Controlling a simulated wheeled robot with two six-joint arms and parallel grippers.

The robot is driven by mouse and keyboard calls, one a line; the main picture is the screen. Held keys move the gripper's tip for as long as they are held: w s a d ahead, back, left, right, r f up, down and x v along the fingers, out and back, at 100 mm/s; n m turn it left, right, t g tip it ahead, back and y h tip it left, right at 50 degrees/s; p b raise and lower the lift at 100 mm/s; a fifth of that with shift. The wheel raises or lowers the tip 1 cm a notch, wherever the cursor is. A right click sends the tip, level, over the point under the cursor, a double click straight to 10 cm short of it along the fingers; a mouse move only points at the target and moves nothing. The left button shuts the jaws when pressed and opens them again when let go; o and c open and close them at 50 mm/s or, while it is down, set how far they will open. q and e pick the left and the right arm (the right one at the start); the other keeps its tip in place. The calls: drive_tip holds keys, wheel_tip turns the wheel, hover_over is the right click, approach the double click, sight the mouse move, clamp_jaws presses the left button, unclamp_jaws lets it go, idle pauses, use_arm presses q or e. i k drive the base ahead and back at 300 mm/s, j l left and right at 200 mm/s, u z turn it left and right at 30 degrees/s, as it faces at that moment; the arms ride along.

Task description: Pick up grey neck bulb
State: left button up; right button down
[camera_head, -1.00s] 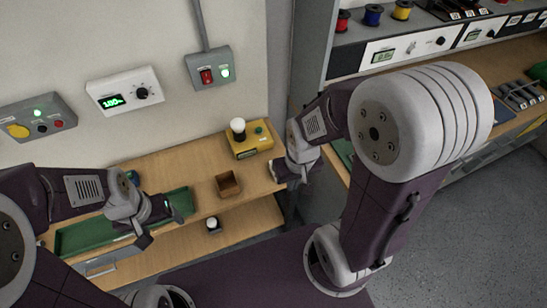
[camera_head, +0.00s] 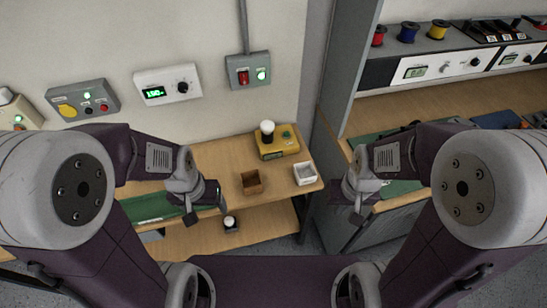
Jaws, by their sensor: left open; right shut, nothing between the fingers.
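One white bulb (camera_head: 267,127) stands upright on the yellow tester box (camera_head: 278,147) at the back of the wooden bench. Another white bulb (camera_head: 229,221) sits in a small dark holder on the lower shelf. Both are too small to tell the neck colour. My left gripper (camera_head: 220,197) is open and empty over the bench's front, left of the brown box and above the lower bulb in the picture. My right gripper (camera_head: 357,216) is shut and empty, right of the bench's right end, apart from both bulbs.
An open brown box (camera_head: 252,183) and a white tray (camera_head: 305,173) stand on the wooden bench (camera_head: 222,160). A green mat (camera_head: 150,207) lies at its left. Switch boxes and a lit dial unit (camera_head: 167,88) hang on the wall. A second workbench with spools stands right.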

sight(268, 126)
drive_tip(key=l+u, duration=0.2)
drive_tip(key=u, duration=0.2)
drive_tip(key=i+l+u, duration=0.1)
drive_tip(key=u, duration=0.3)
drive_tip(key=l+u, duration=0.55)
drive_tip(key=u, duration=0.2)
